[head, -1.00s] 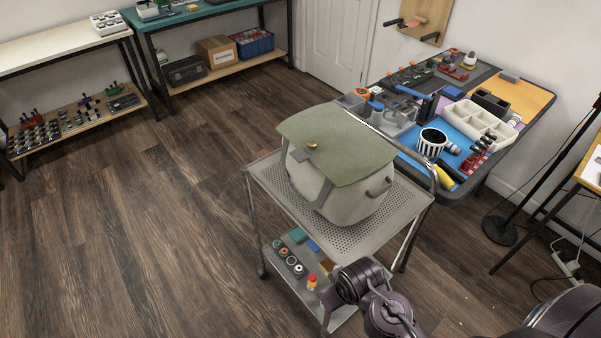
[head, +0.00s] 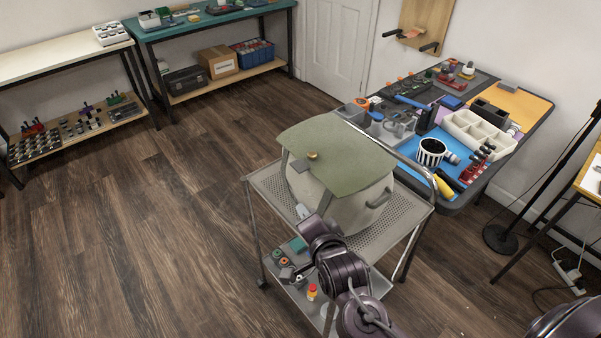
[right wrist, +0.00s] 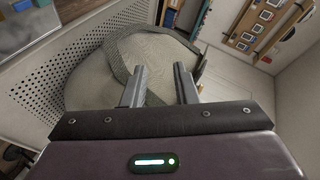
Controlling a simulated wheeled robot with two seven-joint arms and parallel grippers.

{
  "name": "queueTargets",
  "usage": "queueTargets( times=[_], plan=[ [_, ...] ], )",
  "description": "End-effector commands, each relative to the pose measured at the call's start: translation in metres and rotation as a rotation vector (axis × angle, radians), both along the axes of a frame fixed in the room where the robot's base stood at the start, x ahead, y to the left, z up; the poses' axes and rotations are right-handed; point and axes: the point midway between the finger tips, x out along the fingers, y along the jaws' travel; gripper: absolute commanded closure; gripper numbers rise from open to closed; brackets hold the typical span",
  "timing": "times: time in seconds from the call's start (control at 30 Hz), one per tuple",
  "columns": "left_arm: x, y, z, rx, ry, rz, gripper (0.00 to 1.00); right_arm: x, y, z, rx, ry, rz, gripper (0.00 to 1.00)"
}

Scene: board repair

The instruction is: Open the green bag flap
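The bag (head: 335,208) is a rounded pale-grey body on the top shelf of a metal cart. Its green flap (head: 338,150) lies flat over the top, closed. A brass knob (head: 312,155) and a small grey tab (head: 299,168) show at the flap's left front edge. My right gripper (head: 302,211) is low beside the bag's front left side, below the tab. In the right wrist view its two fingers (right wrist: 160,84) are apart and empty, pointing at the bag (right wrist: 90,80). Whether they touch the bag is unclear. My left gripper is out of view.
The perforated cart shelf (head: 390,228) has a raised handle at its right. Small parts lie on the lower shelf (head: 298,270). A cluttered workbench (head: 520,108) stands behind right. Open floor (head: 160,220) lies to the left.

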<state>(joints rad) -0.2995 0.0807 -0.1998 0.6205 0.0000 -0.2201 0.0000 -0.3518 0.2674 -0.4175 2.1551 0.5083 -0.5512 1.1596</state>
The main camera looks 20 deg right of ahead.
Motion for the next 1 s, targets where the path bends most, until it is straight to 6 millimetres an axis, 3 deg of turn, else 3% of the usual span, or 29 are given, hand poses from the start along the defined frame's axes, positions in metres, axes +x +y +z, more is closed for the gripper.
queueTargets(
  times=[0.1,0.3,0.47,0.8,1.0],
  plan=[
    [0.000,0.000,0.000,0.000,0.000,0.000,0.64,0.016,-0.004,0.018,0.194,-0.200,-0.105,0.74],
    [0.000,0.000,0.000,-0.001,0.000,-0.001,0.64,0.023,-0.009,0.036,0.368,-0.379,-0.160,0.74],
    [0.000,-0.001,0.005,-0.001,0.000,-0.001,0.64,0.037,-0.011,0.040,0.385,-0.400,-0.162,0.74],
    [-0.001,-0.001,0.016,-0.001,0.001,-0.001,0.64,0.088,-0.016,0.040,0.383,-0.397,-0.161,0.74],
    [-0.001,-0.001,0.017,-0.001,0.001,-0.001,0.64,0.099,-0.017,0.038,0.385,-0.394,-0.161,0.74]
  ],
)
